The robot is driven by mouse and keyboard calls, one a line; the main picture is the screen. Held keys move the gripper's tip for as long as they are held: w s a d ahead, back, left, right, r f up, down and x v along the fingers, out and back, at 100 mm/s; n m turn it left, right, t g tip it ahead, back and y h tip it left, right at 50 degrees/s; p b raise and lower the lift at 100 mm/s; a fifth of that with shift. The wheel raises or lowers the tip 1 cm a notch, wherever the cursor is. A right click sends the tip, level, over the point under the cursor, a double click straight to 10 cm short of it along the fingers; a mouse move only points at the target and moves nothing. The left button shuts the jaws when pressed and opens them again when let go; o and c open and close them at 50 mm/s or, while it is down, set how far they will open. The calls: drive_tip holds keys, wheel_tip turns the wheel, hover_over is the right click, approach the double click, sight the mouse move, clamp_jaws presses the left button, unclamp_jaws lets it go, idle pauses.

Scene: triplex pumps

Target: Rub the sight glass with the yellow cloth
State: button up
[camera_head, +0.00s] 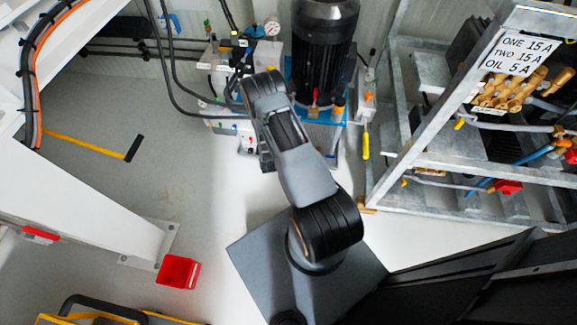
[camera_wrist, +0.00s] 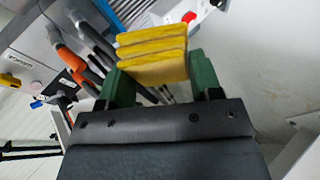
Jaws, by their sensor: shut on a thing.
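In the wrist view my gripper (camera_wrist: 158,74) has green fingers shut on the yellow cloth (camera_wrist: 152,54), a folded pad with several layers. The cloth sticks out beyond the fingertips. In the head view my arm reaches up to the pump unit, and the gripper and cloth are hidden behind it. I cannot make out the sight glass for certain in either view.
A black motor (camera_head: 322,50) stands on a blue base beside a pressure gauge (camera_head: 272,28) and hoses. A metal frame (camera_head: 400,150) with brass pumps (camera_head: 510,90) is at right. A red bin (camera_head: 178,271) stands lower left. The grey floor (camera_head: 170,190) at left is mostly clear.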

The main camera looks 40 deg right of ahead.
drive_tip(key=d+f+n+t+h+b, duration=0.1)
drive_tip(key=d+f+n+t+b, duration=0.15)
drive_tip(key=d+f+b, duration=0.4)
drive_tip(key=d+f+n+t+h+b, duration=0.15)
drive_tip(key=d+f+t+b, duration=0.25)
drive_tip(key=f+b, duration=0.5)
drive_tip(key=shift+y, duration=0.35)
drive_tip(key=shift+w+d+f+b, duration=0.2)
drive_tip(key=shift+w+d+b, duration=0.25)
drive_tip(key=shift+w+d, duration=0.55)
drive_tip(key=shift+w+d+f+b, duration=0.15)
drive_tip(key=shift+w+d+b, duration=0.25)
drive_tip(key=shift+w+d, duration=0.6)
drive_tip(key=shift+w+d, duration=0.6)
drive_tip(key=shift+d, duration=0.25)
